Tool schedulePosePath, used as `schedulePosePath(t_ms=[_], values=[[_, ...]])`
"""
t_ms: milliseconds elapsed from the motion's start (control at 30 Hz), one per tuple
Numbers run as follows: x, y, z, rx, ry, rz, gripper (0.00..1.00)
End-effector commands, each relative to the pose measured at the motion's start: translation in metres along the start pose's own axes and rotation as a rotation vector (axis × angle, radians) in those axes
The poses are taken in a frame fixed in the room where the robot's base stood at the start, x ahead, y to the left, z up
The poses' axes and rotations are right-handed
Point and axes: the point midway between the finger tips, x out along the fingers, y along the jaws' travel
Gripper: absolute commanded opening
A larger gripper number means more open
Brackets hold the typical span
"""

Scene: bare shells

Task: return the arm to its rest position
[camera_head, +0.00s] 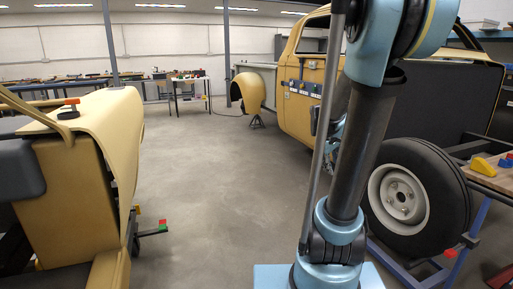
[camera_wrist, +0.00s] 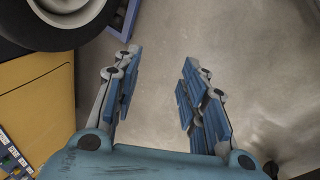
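My gripper (camera_wrist: 157,95) shows in the wrist view with its two blue-padded fingers spread apart. Nothing is between them, only bare grey floor behind. In the head view my arm rises from its blue base at the lower middle and goes up out of the top of the picture.
A yellow vehicle shell (camera_head: 305,85) with a wheel (camera_head: 418,190) stands at the right; the wheel is also close at the wrist view's upper left (camera_wrist: 45,22). Another yellow shell (camera_head: 75,185) is at the left. A table (camera_head: 190,82) stands far back. Floor (camera_head: 210,170) between is clear.

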Motion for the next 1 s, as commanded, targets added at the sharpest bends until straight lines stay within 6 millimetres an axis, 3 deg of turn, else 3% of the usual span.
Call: schedulePosePath(t_ms=[500,800,1000], values=[[-0.039,-0.118,0.069,0.293,0.026,-0.182,0.39],[-0.043,-0.184,0.107,0.453,0.012,-0.292,0.39],[-0.042,-0.212,0.124,0.526,-0.002,-0.343,0.39]])
